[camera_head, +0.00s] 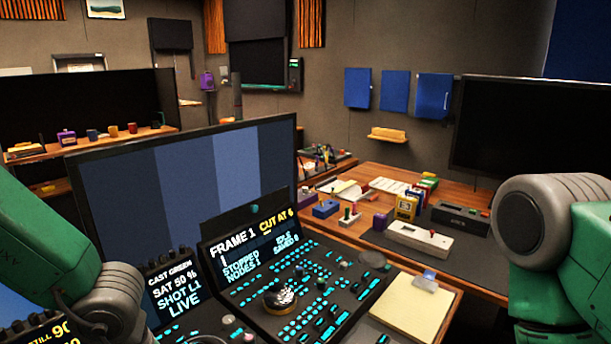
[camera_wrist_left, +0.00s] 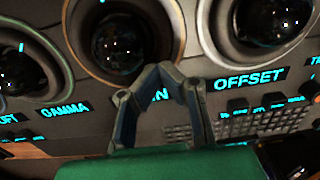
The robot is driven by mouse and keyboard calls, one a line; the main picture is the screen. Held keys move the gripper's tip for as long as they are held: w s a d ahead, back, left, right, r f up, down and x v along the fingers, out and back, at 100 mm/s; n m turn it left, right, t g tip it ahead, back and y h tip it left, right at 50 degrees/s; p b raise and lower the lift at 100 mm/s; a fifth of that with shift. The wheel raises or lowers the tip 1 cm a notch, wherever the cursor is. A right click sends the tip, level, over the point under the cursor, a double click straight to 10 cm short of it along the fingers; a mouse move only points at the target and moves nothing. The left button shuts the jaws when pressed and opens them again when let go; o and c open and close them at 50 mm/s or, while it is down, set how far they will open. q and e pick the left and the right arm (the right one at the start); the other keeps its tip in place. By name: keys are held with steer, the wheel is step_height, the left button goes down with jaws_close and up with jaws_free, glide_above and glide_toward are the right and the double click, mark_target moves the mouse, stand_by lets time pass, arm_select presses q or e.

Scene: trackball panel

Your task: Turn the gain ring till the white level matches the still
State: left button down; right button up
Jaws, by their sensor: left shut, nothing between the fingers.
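In the left wrist view the gain ring (camera_wrist_left: 165,55) is a brownish rim around a dark trackball (camera_wrist_left: 118,42). Its label is partly hidden by my fingers; only "IN" shows. My left gripper (camera_wrist_left: 165,72) is shut and empty, its tips at the ring's lower right edge; I cannot tell whether they touch it. In the head view a "STILL" readout (camera_head: 45,330) shows at the lower left, cut off, with a 90. A live readout (camera_head: 172,292) says "CAST GREEN", "SAT 50 %", "SHOT L1", "LIVE". My left arm hides part of the panel. My right gripper is out of view.
The offset ring (camera_wrist_left: 265,30) is to the right and the gamma ring (camera_wrist_left: 22,75) to the left. Small keys (camera_wrist_left: 265,110) lie below. A monitor (camera_head: 205,180) with blue-grey bars stands behind the console. A yellow pad (camera_head: 412,305) lies right of it.

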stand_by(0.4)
arm_select(q)
steer(key=shift+s+m+p, duration=0.4)
steer(key=shift+m+p, duration=0.35)
steer(key=shift+m, duration=0.25)
steer(key=shift+s+a+m+p, duration=0.1)
steer(key=shift+s+m+p, duration=0.2)
steer(key=shift+m+p, duration=0.35)
steer(key=shift+s+f+m, duration=0.1)
steer(key=shift+f+m, duration=0.05)
steer(key=shift+m, duration=0.2)
